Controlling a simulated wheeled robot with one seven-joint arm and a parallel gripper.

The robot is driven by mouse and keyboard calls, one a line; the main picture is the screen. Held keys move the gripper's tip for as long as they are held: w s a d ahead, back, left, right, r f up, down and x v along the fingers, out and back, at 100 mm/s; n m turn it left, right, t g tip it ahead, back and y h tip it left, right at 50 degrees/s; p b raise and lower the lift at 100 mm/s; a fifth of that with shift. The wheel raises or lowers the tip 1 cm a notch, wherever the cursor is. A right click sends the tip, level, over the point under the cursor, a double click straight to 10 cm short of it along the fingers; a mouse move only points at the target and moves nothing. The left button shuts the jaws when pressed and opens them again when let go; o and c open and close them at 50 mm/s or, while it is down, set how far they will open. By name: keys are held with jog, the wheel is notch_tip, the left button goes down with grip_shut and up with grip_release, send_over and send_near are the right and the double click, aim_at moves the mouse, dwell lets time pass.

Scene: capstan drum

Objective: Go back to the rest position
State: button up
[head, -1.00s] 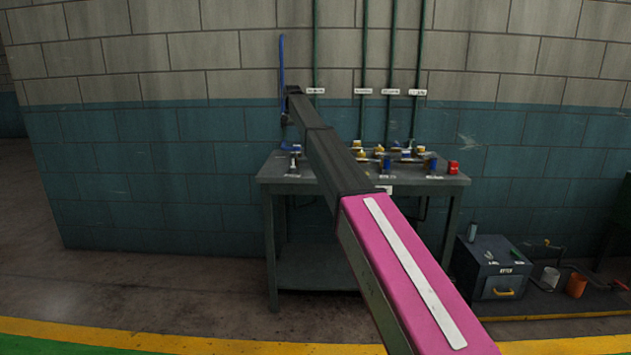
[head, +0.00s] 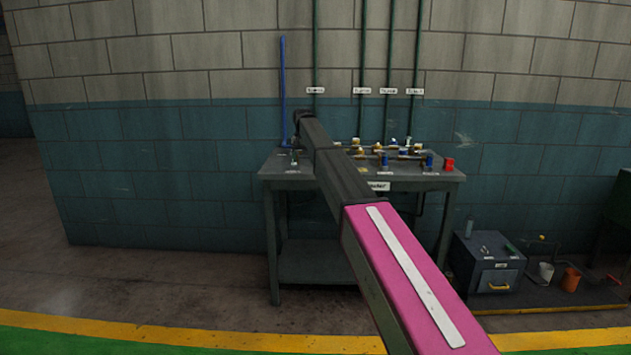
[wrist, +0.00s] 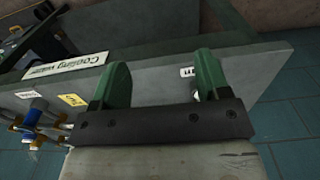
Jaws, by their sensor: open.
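My gripper (wrist: 162,78) shows in the wrist view as two green fingers, wide apart on a dark bar, with nothing held between them. A grey panel or bench edge lies beyond the fingers; I cannot tell the exact gap. In the head view my arm reaches forward over the workbench (head: 272,172), its far end near the bench's left back. The fingers cannot be made out there.
Valves with blue, yellow and red parts, such as the red one (head: 449,164), stand on the bench. A blue upright pole (head: 283,90) is beside my arm's end. Floor at left is clear.

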jog(key=s+d+f, duration=0.7)
jog(key=s+f, duration=0.4)
jog(key=f, duration=0.1)
jog(key=s+d+f, duration=0.7)
jog(key=s+f, duration=0.3)
jog(key=f, duration=0.2)
jog(key=s+d+f, duration=0.3)
jog(key=s+f, duration=0.1)
jog(key=s, duration=0.5)
jog(key=s+d+f, duration=0.3)
jog(key=s+f, duration=0.1)
jog(key=s, duration=0.5)
jog(key=s+d+f, duration=0.4)
jog(key=s+f, duration=0.1)
jog(key=s, duration=0.5)
jog(key=shift+s+d, duration=0.1)
